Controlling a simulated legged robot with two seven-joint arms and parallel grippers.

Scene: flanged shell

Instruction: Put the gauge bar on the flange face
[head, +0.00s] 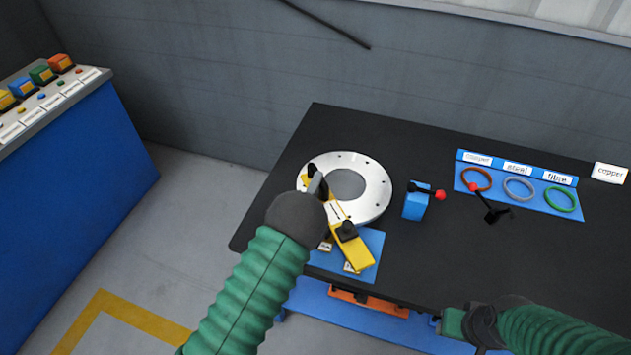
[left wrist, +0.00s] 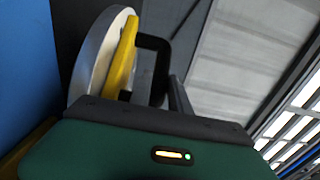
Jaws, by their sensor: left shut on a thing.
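The gauge bar (head: 358,251) is a long yellow bar with black parts. In the head view it slants across the near left part of the round silver flange face (head: 376,190), with its lower end over a blue mat. My left gripper (head: 318,184) is shut on the bar and hides part of it. In the left wrist view the yellow bar (left wrist: 122,58) with its black handle (left wrist: 155,62) stands close along the silver flange (left wrist: 92,55). I cannot tell whether they touch. My right gripper (head: 455,322) is at the table's front edge; its fingers do not show clearly.
The blue mat (head: 372,241) has small labels. A blue block (head: 414,206) with a red-knobbed lever and a black red-knobbed piece (head: 493,213) stand right of the flange. Orange, grey and green rings lie on a blue board (head: 530,201). A blue console (head: 75,165) stands left.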

